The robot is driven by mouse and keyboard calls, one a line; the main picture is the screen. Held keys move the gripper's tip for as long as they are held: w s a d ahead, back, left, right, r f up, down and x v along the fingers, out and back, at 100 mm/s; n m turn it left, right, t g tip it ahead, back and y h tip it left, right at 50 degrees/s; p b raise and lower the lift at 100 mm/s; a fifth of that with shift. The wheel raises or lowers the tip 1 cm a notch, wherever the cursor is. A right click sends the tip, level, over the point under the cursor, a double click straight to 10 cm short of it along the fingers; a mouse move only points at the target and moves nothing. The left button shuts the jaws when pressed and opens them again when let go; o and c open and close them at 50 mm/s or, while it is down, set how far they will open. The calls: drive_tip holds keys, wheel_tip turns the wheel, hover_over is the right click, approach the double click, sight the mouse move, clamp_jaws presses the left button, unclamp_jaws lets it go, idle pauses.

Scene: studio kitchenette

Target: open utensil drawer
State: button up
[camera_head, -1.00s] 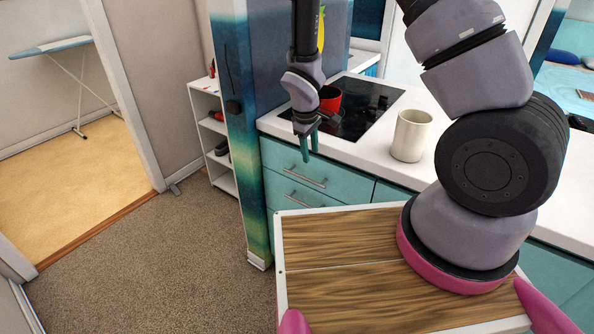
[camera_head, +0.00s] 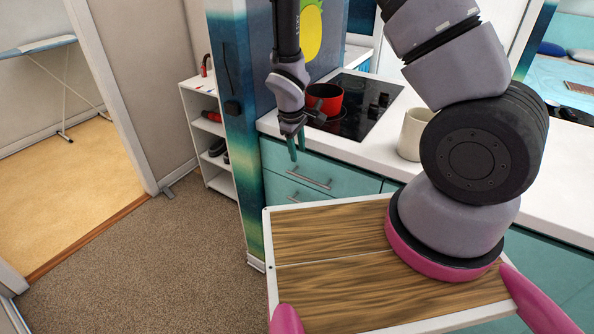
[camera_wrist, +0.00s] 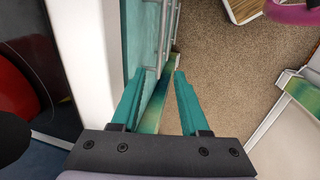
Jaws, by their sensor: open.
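Two stacked teal drawers are set in the counter, the upper drawer (camera_head: 330,172) and the lower drawer (camera_head: 280,191). Both look shut, and I cannot tell which holds utensils. Each has a silver bar handle: the upper handle (camera_head: 309,178) and the lower handle, partly hidden by my tray. My gripper (camera_head: 297,147) points down in front of the upper drawer, near the counter edge and above its handle. In the wrist view my gripper (camera_wrist: 159,76) has its teal fingers apart and empty. The silver bars (camera_wrist: 163,35) show ahead of the fingertips, not between them.
A red pot (camera_head: 327,98) sits on the black cooktop (camera_head: 358,115), close behind my gripper. A cream mug (camera_head: 412,135) stands on the white counter (camera_head: 365,148). A patterned panel (camera_head: 238,160) and white shelf (camera_head: 192,120) are at left. Carpet (camera_head: 170,250) is clear there.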

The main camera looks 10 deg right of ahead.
sight(301, 176)
drive_tip(key=f, duration=0.3)
drive_tip(key=w+d+f, duration=0.1)
drive_tip(key=f, duration=0.6)
drive_tip(key=shift+w+d, duration=0.15)
drive_tip(key=shift+w, duration=0.1)
clamp_jaws()
idle(1.0)
